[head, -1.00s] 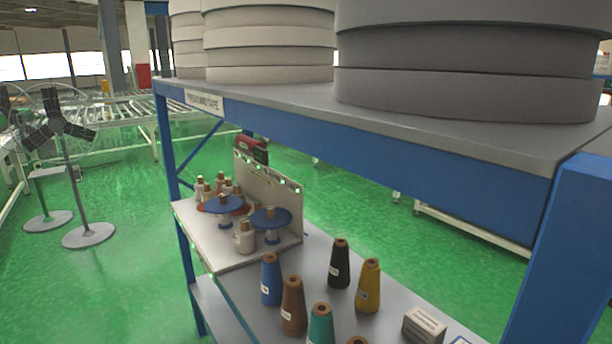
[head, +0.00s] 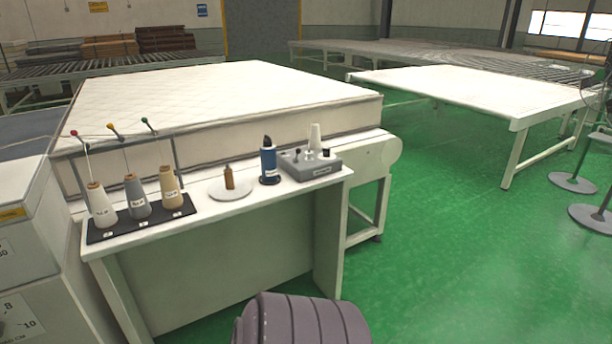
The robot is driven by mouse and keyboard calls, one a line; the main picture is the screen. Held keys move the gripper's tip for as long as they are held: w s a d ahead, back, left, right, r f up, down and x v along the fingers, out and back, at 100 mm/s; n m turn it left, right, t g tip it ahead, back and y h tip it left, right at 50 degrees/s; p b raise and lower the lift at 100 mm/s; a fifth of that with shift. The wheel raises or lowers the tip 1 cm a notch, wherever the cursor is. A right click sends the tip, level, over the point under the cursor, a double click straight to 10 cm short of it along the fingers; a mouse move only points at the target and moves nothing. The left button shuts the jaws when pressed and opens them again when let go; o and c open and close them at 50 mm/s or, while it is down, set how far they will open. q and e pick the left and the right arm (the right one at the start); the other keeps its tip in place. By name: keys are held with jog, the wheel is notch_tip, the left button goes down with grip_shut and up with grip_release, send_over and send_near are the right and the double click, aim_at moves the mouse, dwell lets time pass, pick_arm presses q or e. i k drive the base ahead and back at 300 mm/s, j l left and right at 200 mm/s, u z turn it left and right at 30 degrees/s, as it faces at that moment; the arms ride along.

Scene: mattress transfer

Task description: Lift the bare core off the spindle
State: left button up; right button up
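A white sewing-side table (head: 255,207) stands ahead in the head view. A grey box (head: 311,165) at its right end carries a slim pale cone-shaped piece (head: 316,139) upright on top, beside small dark knobs. A small brown upright piece (head: 229,178) stands on a white round plate (head: 230,190). I cannot tell for sure which piece is the bare core, and no bare spindle can be made out. Neither gripper is in view.
A black tray (head: 150,227) at the table's left holds white, grey and tan cones under a thread stand (head: 110,146). A mattress (head: 225,100) lies behind the table. A grey cabinet (head: 25,240) is at left. Green floor (head: 455,260) is open at right.

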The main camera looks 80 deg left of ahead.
aim_at(228, 178)
jog(key=u, duration=3.65)
jog(key=i+l+u, duration=0.15)
jog(key=l+u, duration=0.15)
jog(key=i+l+u, duration=0.1)
jog(key=l+u, duration=0.55)
